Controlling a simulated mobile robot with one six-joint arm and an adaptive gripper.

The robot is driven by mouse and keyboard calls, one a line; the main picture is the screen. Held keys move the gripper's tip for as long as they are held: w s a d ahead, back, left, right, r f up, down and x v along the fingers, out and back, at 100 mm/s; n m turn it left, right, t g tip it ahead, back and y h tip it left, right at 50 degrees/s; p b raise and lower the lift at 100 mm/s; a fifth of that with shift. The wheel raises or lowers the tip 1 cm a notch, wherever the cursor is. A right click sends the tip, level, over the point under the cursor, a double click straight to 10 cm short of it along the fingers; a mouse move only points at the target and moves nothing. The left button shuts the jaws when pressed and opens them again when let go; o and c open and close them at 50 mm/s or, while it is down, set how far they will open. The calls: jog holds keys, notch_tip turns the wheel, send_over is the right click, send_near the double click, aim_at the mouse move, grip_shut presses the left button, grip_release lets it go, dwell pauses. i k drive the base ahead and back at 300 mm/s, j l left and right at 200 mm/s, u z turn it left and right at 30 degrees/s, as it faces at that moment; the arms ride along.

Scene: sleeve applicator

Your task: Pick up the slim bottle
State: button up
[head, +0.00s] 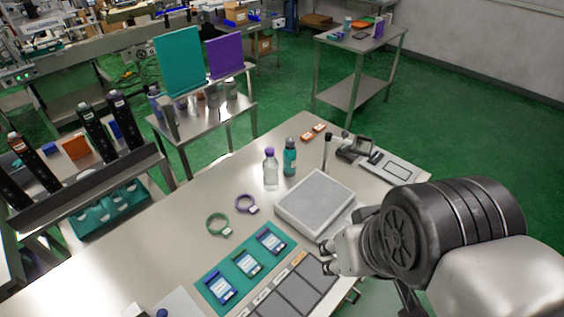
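Two bottles stand upright side by side on the near steel table (180,237). One is a clear bottle with a purple cap (271,170). Just right of it is a teal bottle with a grey cap (290,158), which looks a little narrower. The frame does not settle which one is the slim bottle. My gripper (326,258) is at the table's right side, in front of the bottles and well apart from them. Its fingertips point left and are spread, with nothing seen between them.
A grey box-like platform (315,202) lies between my gripper and the bottles. Behind it stands a device with a post (352,147). Green (218,225) and purple (246,203) rings lie left, near a teal mat with cards (226,264).

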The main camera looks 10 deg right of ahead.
aim_at(290, 153)
jog(key=i+l, duration=0.2)
jog(key=l, duration=0.15)
jog(key=i+l, duration=0.15)
jog(key=l, duration=0.25)
jog(key=i+l, duration=0.2)
jog(key=l, duration=0.15)
jog(key=i+l, duration=0.15)
jog(key=l, duration=0.25)
